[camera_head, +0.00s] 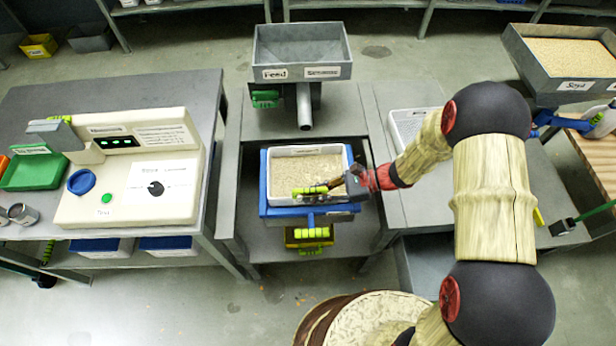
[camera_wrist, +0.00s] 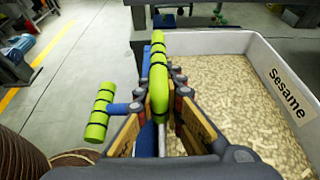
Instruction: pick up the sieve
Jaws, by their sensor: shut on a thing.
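A white-walled tray of pale seeds (camera_head: 321,149), which looks like the sieve, sits in a blue frame (camera_head: 265,195) on the middle stand. Its wall reads "Sesame" in the wrist view (camera_wrist: 237,41). A green ribbed handle (camera_head: 310,190) lies along its near side. My gripper (camera_head: 335,184) reaches in from the right and is shut on this handle. In the wrist view the handle (camera_wrist: 158,55) stands between the two fingers (camera_wrist: 159,95). A second green handle (camera_head: 312,232) on a blue stem is in front, clear of the fingers. The tray's underside is hidden.
A grey hopper labelled "Feed" (camera_head: 300,48) with a spout stands behind the tray. A cream control machine (camera_head: 140,185) is on the left table. A seed hopper (camera_head: 560,60) is far right. Round baskets (camera_head: 365,312) stand in front.

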